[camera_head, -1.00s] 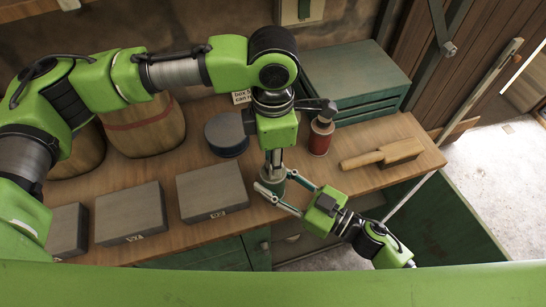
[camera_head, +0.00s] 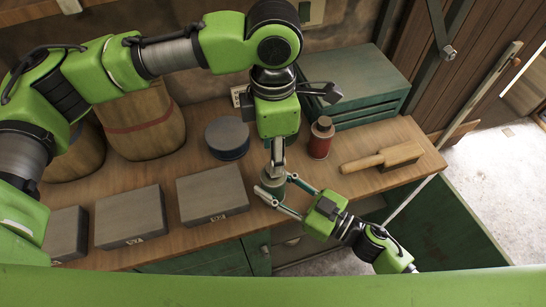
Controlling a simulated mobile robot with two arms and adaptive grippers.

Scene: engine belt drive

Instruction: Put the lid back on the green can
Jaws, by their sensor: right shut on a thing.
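The green can (camera_head: 272,187) is at the front edge of the bench, small and partly hidden by fingers. My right gripper (camera_head: 278,187) comes in from the lower right and is shut on the can, one finger on each side. My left gripper (camera_head: 277,168) points straight down just above the can's top. Its narrow fingers show edge-on, so I cannot tell whether they are open or shut. I cannot make out the lid clearly; the fingers and the can's top overlap in this view.
A red can (camera_head: 320,140) stands right of my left gripper. A dark round tin (camera_head: 227,138) and a grey block (camera_head: 212,192) are to the left. A wooden-handled brush (camera_head: 385,157) lies at right. A green chest (camera_head: 355,80) stands behind. Sacks (camera_head: 145,120) stand at the back left.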

